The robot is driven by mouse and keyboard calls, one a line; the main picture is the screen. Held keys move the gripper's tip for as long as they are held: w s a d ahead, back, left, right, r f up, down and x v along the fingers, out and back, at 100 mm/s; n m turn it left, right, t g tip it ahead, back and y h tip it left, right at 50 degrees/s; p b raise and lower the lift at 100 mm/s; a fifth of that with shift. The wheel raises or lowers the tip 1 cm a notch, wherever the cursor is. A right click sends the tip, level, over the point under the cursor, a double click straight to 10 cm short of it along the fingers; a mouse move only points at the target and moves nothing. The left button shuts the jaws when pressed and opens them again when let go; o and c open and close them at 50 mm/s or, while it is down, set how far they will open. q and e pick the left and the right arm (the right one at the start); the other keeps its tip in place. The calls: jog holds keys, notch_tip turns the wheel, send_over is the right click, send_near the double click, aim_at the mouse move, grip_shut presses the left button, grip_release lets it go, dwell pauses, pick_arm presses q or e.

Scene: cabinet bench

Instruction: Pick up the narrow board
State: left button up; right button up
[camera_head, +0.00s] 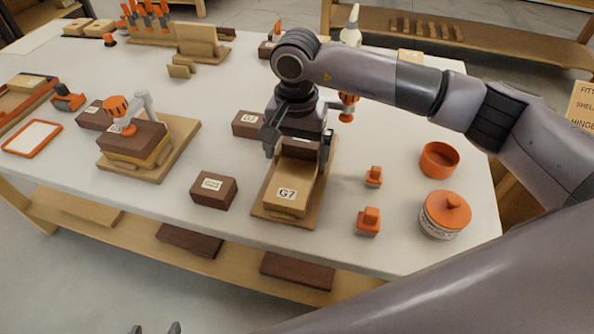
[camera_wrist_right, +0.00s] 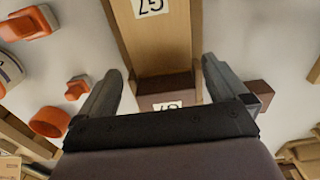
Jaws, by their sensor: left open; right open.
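A long, narrow light-wood piece labelled G7 (camera_head: 289,196) lies on a slightly wider wooden base (camera_head: 266,212) near the front of the bench. It also shows in the right wrist view (camera_wrist_right: 158,48). A dark brown block (camera_head: 300,146) with a label sits at its far end, partly hidden by my right gripper. My right gripper (camera_head: 298,150) is open above that far end, fingers on either side. In the right wrist view the right gripper (camera_wrist_right: 170,85) has both fingers apart, with the dark block (camera_wrist_right: 170,88) showing between them. Only the fingertips of my left gripper (camera_head: 157,328) show at the bottom edge, apart and empty.
Dark blocks (camera_head: 213,190) and (camera_head: 248,124) lie left of the G7 piece. Orange small parts (camera_head: 368,221), an orange ring (camera_head: 439,160) and a lidded jar (camera_head: 445,214) stand to its right. A clamped block assembly (camera_head: 134,146) stands further left.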

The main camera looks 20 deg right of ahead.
aim_at(295, 171)
jog(key=shift+s+a+f+p, duration=0.1)
jog(key=shift+s+f+p, duration=0.05)
jog(key=shift+f, duration=1.05)
jog(key=shift+s+a+f+p, duration=0.1)
jog(key=shift+f+p, duration=0.05)
jog(key=shift+f, duration=1)
jog(key=c, duration=1)
